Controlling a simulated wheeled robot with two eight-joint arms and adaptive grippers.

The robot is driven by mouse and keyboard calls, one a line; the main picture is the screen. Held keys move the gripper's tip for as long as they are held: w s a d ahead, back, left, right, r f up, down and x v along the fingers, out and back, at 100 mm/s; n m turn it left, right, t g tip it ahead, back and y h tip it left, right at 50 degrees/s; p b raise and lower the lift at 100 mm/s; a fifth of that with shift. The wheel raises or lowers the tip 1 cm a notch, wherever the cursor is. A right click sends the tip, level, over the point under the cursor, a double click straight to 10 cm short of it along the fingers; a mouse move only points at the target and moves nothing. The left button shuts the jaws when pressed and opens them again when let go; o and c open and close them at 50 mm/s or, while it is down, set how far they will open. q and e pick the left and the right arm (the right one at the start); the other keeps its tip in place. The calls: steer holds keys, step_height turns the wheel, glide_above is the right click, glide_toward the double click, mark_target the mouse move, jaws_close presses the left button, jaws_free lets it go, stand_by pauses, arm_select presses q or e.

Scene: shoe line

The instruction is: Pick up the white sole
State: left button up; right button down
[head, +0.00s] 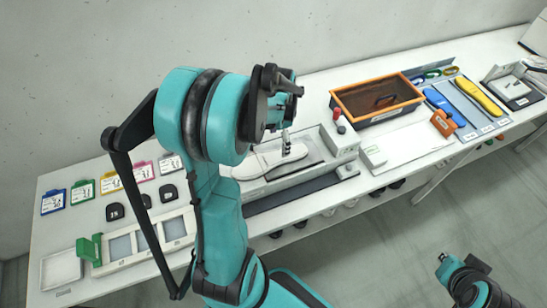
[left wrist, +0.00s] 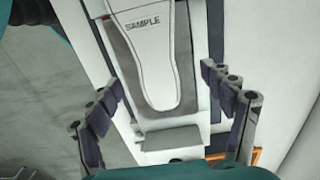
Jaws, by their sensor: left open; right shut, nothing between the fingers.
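The white sole (left wrist: 155,62), marked "SAMPLE", lies in a grey recess of a pale machine in the left wrist view. In the head view the white sole (head: 268,159) shows partly behind my left arm. My left gripper (left wrist: 160,80) is open, with one finger on each side of the sole and nothing between them in grip. In the head view my left gripper (head: 287,140) points down over the machine, and its fingers are largely hidden. My right gripper (head: 455,270) is shut and empty at the lower right, away from the table.
The machine (head: 340,143) has a red knob (head: 337,113). Coloured label cards, black items and a framed tray (head: 145,240) are on the left.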

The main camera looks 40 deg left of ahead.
arm_select(q)
steer(key=f, duration=0.2)
steer(key=f+b, duration=0.1)
steer(key=f, duration=0.1)
steer(key=d+f, duration=0.1)
steer(key=f, duration=0.1)
steer(key=shift+w+f, duration=0.25)
steer(key=shift+f, duration=0.05)
steer(key=shift+s+d, duration=0.1)
steer(key=c, duration=1.4)
